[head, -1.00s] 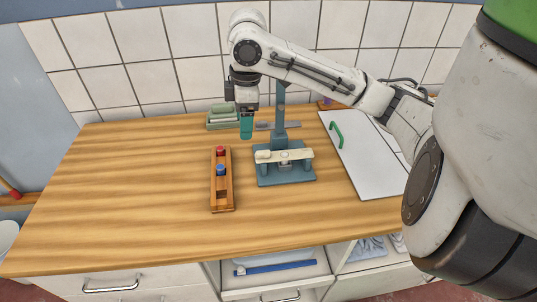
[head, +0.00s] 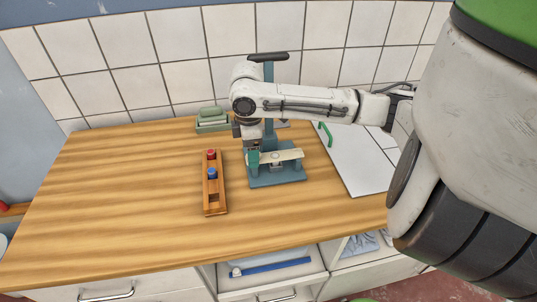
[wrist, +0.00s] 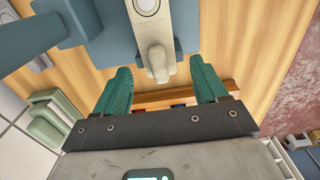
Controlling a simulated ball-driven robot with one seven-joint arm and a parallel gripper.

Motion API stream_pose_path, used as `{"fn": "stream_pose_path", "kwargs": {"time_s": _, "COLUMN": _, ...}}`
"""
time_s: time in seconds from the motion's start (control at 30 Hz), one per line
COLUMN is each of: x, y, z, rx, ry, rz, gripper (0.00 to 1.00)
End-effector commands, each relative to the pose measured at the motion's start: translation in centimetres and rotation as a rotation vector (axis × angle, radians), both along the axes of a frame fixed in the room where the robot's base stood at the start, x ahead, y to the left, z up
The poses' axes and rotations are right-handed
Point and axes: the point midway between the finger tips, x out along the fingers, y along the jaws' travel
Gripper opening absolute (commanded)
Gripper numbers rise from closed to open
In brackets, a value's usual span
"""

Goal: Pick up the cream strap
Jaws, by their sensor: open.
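The cream strap (head: 289,155) lies across the blue-grey stand (head: 290,177) in the head view. In the wrist view the strap (wrist: 156,36) runs down from the top, and its narrow rounded end points in between my fingers. My gripper (head: 254,158) is at the left end of the strap in the head view, with teal fingers. In the wrist view my gripper (wrist: 160,65) is open, with one finger on each side of the strap's end and visible gaps. I cannot tell the exact height of the fingers against the strap.
The stand's upright post (head: 268,75) rises behind my arm. A wooden rack (head: 215,200) with a red and a blue piece stands to the left. Green stacked containers (head: 211,121) sit at the back. A white board (head: 360,165) with a green handle (head: 325,133) lies right. The left worktop is clear.

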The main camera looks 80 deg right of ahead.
Motion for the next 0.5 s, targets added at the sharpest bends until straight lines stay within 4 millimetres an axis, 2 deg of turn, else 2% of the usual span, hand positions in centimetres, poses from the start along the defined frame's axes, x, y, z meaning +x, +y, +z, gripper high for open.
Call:
{"fn": "stream_pose_path", "kwargs": {"time_s": 0.1, "x": 0.0, "y": 0.03, "z": -0.87, "rx": 0.0, "ry": 0.0, "rz": 0.0, "gripper": 0.72}}
{"fn": "stream_pose_path", "kwargs": {"time_s": 0.33, "x": 0.01, "y": 0.03, "z": -1.02, "rx": -0.001, "ry": -0.001, "rz": 0.001, "gripper": 0.72}}
{"fn": "stream_pose_path", "kwargs": {"time_s": 0.5, "x": 0.01, "y": 0.03, "z": -1.0, "rx": 0.0, "ry": -0.001, "rz": 0.001, "gripper": 0.57}}
